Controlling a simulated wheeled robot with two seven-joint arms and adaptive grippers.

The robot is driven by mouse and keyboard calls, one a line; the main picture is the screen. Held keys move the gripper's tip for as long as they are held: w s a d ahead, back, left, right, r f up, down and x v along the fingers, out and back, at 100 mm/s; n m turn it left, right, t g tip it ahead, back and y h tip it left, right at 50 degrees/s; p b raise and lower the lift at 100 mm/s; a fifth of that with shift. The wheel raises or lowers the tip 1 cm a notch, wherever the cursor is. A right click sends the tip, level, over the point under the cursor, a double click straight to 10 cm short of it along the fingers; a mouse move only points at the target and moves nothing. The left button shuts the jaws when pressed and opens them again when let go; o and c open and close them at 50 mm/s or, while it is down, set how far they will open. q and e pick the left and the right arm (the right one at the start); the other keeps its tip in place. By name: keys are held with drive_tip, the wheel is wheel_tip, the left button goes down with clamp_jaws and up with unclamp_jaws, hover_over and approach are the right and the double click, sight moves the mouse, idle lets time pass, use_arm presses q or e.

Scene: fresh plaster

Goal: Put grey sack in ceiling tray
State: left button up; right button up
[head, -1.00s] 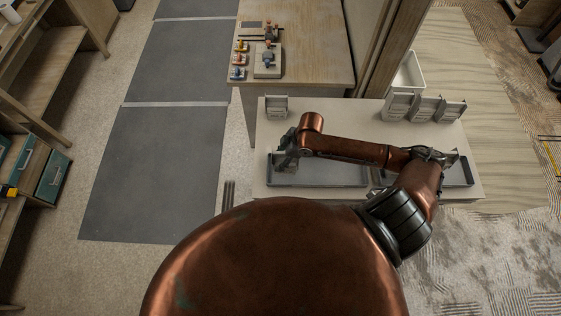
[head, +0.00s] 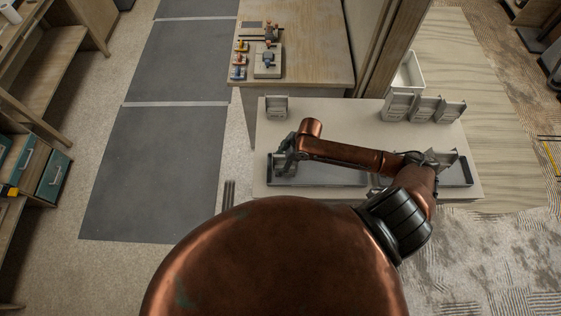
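My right gripper (head: 282,163) is over the left end of the left grey tray (head: 335,179) on the pale table. Its fingers are small and dark there, and I cannot tell whether they hold anything. One grey sack (head: 277,107) stands alone at the table's back left, behind the gripper and apart from it. Several more grey sacks (head: 425,108) stand at the back right. A second grey tray (head: 461,172) lies at the right, partly hidden by my arm. I cannot read which tray is the ceiling tray. My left gripper is not in view.
A white bin (head: 409,72) stands behind the pale table (head: 340,112). A wooden bench (head: 310,60) with small coloured items is at the back. Shelving with teal drawers (head: 54,176) is at far left. The table's middle, behind my forearm, is clear.

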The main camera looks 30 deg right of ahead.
drive_tip(key=v, duration=1.2)
drive_tip(key=shift+s+r, duration=0.1)
